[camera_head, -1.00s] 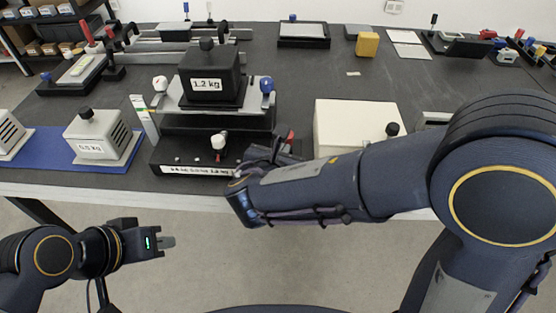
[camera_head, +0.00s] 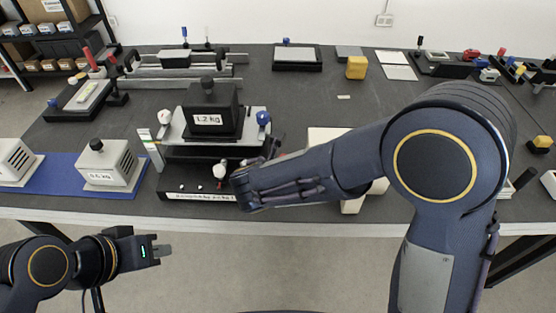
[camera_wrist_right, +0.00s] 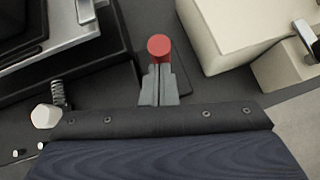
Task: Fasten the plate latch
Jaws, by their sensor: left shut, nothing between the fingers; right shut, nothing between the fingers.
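A dark testing device (camera_head: 175,184) stands near the table's front edge. Its pale plate (camera_head: 172,131) bears a black 1.2 kg weight (camera_head: 209,106). A white knob (camera_head: 163,116) and a blue knob (camera_head: 263,118) sit at the plate's sides. A white knob (camera_head: 219,171) is low at the front. In the right wrist view, a red round cap (camera_wrist_right: 159,46) lies just beyond the tips of my shut right gripper (camera_wrist_right: 157,75); I cannot tell if they touch. My right arm mostly hides that gripper in the head view. My left gripper (camera_head: 163,251) is shut and empty before the table.
A 0.5 kg weight (camera_head: 108,163) sits on a blue mat (camera_head: 65,172) to the left. A cream box (camera_wrist_right: 222,35) stands right of the red cap. A yellow block (camera_head: 356,67) and trays lie farther back.

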